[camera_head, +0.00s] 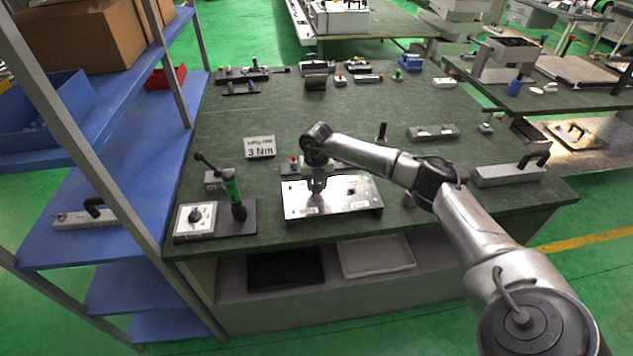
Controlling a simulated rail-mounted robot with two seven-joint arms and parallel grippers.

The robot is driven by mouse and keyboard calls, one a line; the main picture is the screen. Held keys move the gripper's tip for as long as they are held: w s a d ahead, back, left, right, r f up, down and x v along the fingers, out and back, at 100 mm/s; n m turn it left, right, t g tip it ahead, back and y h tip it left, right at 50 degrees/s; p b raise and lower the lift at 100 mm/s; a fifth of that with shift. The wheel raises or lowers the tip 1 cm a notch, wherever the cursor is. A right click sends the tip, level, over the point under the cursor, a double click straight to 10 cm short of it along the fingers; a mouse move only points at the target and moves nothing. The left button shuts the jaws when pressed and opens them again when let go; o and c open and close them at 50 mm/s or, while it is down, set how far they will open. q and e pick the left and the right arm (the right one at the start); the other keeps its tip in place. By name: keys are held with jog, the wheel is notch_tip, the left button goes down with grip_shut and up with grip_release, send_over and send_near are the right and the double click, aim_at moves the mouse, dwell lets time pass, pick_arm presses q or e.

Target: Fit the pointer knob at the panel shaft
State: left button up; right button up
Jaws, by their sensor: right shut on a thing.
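My right gripper (317,187) points down over the left part of a flat metal panel (350,200) on the green bench. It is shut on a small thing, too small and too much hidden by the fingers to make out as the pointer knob. I cannot tell whether that thing touches the panel. No bare shaft can be made out on the panel; the gripper covers part of it. A white box with a black round dial or knob (196,214) stands at the bench's front left. My left gripper is not in view.
A green-handled lever tool (235,195) stands beside the white box. A "3 Nm" sign (260,147) stands behind the panel. A grey block with a black handle (510,174) lies at the right. Several small fixtures line the back. Blue shelves (100,235) stand left. Mid-bench has free room.

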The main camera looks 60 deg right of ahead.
jog(key=shift+f, duration=0.85)
jog(key=o, duration=1)
jog(key=shift+r, duration=0.55)
notch_tip(320, 180, up, 13)
jog(key=shift+f+p, duration=0.15)
jog(key=shift+p, duration=0.55)
